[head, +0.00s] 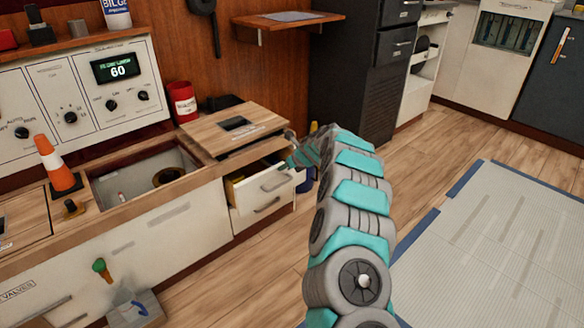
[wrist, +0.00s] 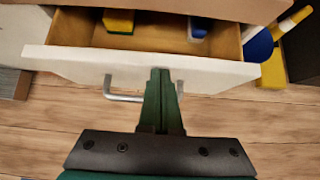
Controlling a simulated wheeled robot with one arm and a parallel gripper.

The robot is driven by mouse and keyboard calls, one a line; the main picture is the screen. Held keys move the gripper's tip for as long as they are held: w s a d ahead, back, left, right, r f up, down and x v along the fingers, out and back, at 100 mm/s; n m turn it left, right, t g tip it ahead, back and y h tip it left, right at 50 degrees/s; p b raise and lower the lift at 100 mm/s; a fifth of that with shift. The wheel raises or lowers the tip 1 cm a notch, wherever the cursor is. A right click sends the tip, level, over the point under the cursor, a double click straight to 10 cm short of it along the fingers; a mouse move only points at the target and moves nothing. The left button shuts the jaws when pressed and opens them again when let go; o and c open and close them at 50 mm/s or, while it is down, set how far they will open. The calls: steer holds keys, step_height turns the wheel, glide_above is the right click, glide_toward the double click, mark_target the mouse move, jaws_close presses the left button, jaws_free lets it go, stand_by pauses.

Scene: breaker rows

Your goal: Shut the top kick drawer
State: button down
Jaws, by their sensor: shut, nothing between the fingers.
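The top kick drawer (head: 262,187) is pulled partly open under the wooden counter, to the right of the open well. In the wrist view its white front (wrist: 210,72) runs across the upper part, with the wooden inside showing behind it. A yellow item (wrist: 118,20) and a blue and white item (wrist: 198,27) lie in it. My gripper (wrist: 160,75) is shut and empty, its fingertips at the middle of the drawer front beside the metal handle (wrist: 122,97). I cannot tell whether they touch. In the head view my gripper (head: 292,158) is partly hidden by my arm.
A lower drawer handle (head: 267,205) shows below the top drawer. A blue and yellow object (wrist: 262,45) stands right of the drawer in the wrist view. An orange cone (head: 57,165) stands on the counter. Wooden floor (head: 245,270) is clear in front.

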mark_target(278, 166)
steer(key=shift+w+a+p, duration=0.45)
steer(key=shift+w+a, duration=0.1)
steer(key=shift+w, duration=0.2)
steer(key=shift+w+a+p, duration=0.45)
steer(key=shift+w+a, duration=0.1)
steer(key=shift+w, duration=0.2)
steer(key=shift+d, duration=0.1)
